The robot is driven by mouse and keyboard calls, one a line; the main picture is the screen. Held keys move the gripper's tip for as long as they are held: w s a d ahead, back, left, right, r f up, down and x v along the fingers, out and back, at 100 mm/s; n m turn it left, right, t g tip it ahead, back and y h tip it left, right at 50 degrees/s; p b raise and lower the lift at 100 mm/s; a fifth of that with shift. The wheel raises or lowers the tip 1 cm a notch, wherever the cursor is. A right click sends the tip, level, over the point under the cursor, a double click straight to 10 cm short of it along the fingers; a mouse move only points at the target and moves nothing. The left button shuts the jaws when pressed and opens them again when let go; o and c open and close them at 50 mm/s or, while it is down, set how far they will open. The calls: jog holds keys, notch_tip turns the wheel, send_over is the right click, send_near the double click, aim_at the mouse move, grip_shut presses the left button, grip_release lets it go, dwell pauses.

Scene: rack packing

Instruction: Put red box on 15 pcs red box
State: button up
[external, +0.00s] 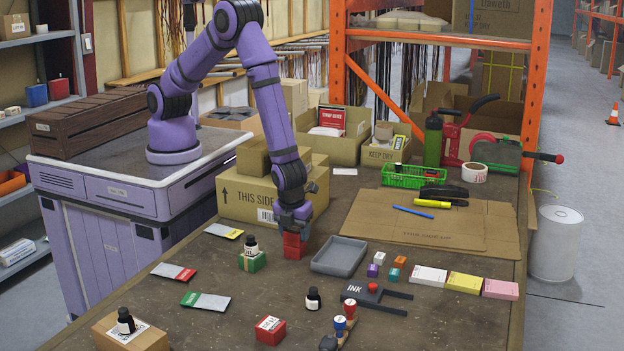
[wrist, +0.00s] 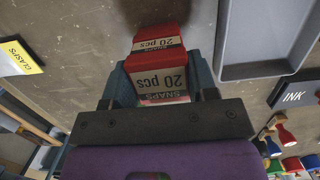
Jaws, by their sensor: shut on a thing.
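My gripper (external: 293,228) points down over the middle of the table, shut on a red box (external: 293,246) with a white label. In the wrist view, the held red box (wrist: 163,97) sits between my gripper's fingers (wrist: 160,84), and its label reads "20 pcs SNAPS". I cannot tell whether the held box touches the table. Another red box (external: 270,331) with a white label stands at the table's front, nearer the camera. Its count is too small to read.
A green box (external: 252,262) with a black bottle on it stands left of my gripper. A grey tray (external: 339,257) lies close on the right. A cardboard box (external: 262,200) stands behind.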

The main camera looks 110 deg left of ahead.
jog(key=shift+f, duration=0.15)
jog(key=o, duration=1)
jog(key=shift+c, duration=0.2)
